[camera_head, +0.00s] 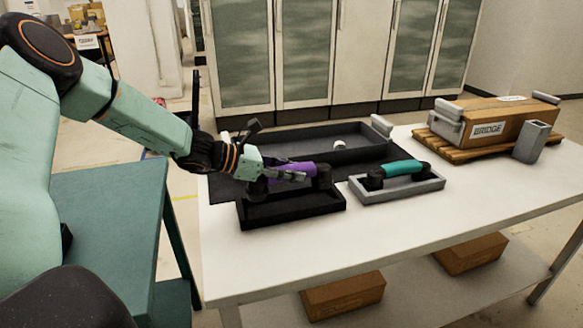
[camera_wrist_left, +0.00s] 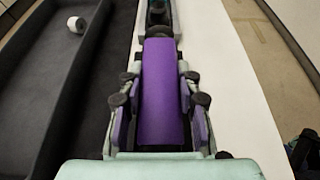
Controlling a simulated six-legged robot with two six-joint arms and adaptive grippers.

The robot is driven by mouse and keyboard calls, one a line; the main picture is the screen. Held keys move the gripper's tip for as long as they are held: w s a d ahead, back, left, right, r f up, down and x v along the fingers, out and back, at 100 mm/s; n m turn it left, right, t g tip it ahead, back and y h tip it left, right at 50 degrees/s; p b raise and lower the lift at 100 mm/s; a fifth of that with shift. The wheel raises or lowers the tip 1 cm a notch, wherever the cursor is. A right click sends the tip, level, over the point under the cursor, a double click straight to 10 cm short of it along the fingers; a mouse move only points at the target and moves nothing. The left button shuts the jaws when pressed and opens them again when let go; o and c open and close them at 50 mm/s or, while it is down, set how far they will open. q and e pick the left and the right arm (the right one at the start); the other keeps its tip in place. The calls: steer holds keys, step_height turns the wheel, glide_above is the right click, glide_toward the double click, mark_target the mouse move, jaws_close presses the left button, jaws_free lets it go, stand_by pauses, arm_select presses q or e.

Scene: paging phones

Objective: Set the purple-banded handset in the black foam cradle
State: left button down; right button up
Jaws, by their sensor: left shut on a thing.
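The purple-banded handset (camera_head: 293,170) is dark at its ends with a purple middle. My left gripper (camera_head: 290,176) is shut on its purple band, which also fills the middle of the left wrist view (camera_wrist_left: 161,95) between the two fingers (camera_wrist_left: 160,105). The black foam cradle (camera_head: 293,214) is an open tray at the front left of the white table. The handset is at the cradle's far side, over or just above its rim; I cannot tell whether they touch. The left wrist view hides the cradle under the handset and gripper. My right gripper is not in view.
A teal-banded handset (camera_head: 403,167) lies in a grey cradle (camera_head: 410,188) to the right. A large dark tray (camera_head: 365,151) holding a small white roll (camera_head: 339,145) stands behind. A box marked BRIDGE (camera_head: 505,120) sits on a pallet at right. The front right of the white table (camera_head: 440,225) is clear.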

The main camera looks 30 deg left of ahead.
arm_select(q)
steer(key=f, duration=0.1)
steer(key=f+b, duration=0.1)
steer(key=f, duration=0.1)
steer(key=shift+w+a, duration=0.3)
steer(key=shift+f+b, duration=0.35)
steer(key=shift+b, duration=0.15)
steer(key=shift+d, duration=0.15)
steer(key=shift+s+d+r, duration=0.1)
steer(key=shift+s+r, duration=0.05)
steer(key=shift+w+a+f, duration=0.2)
steer(key=shift+f, duration=0.05)
steer(key=shift+s+d+r, duration=0.15)
steer(key=shift+s+r, duration=0.05)
steer(key=shift+w+a+f, duration=0.15)
steer(key=shift+a, duration=0.05)
steer(key=shift+d, duration=0.1)
